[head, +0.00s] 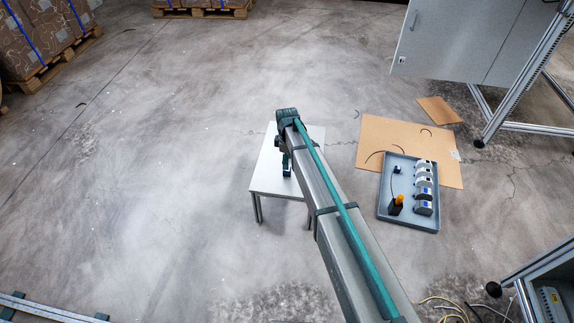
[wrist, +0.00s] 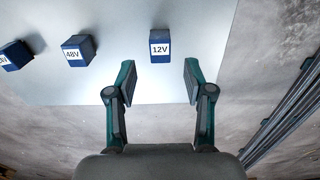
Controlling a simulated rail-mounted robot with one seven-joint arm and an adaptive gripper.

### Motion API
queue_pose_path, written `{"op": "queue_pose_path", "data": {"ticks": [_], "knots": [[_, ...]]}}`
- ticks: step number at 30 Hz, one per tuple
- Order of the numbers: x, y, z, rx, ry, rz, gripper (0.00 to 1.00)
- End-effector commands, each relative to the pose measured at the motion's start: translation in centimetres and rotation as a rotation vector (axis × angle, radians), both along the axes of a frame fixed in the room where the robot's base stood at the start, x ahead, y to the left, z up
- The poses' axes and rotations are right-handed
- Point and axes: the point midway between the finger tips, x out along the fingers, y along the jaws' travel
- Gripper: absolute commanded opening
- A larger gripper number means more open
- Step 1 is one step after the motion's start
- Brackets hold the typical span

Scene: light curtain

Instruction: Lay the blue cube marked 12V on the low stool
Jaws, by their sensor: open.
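The low stool (head: 268,180) has a pale, flat top and stands near the middle of the head view, partly hidden by my arm. Its top (wrist: 120,90) fills much of the wrist view. The blue cube marked 12V (wrist: 160,46) appears to rest upright on that top near a corner, its white label facing my gripper. My gripper (wrist: 160,72) is open, its two fingers apart on either side of the line to the cube. The cube appears just beyond the fingertips and is not held.
A blue cube marked 48V (wrist: 78,50) and another blue cube (wrist: 14,56), cut off by the frame, stand to the left on the top. A grey tray (head: 384,210) with several devices lies right of the stool, partly on cardboard (head: 375,140).

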Motion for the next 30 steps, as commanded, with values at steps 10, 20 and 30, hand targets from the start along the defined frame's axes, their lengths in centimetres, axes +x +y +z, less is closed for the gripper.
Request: {"op": "queue_pose_path", "data": {"ticks": [10, 20, 30], "knots": [[0.0, 0.0, 5.9, 0.000, -0.001, 0.000, 0.52], [0.0, 0.0, 6.9, 0.000, 0.001, 0.000, 0.52], [0.0, 0.0, 6.9, 0.000, 0.001, -0.011, 0.52]]}}
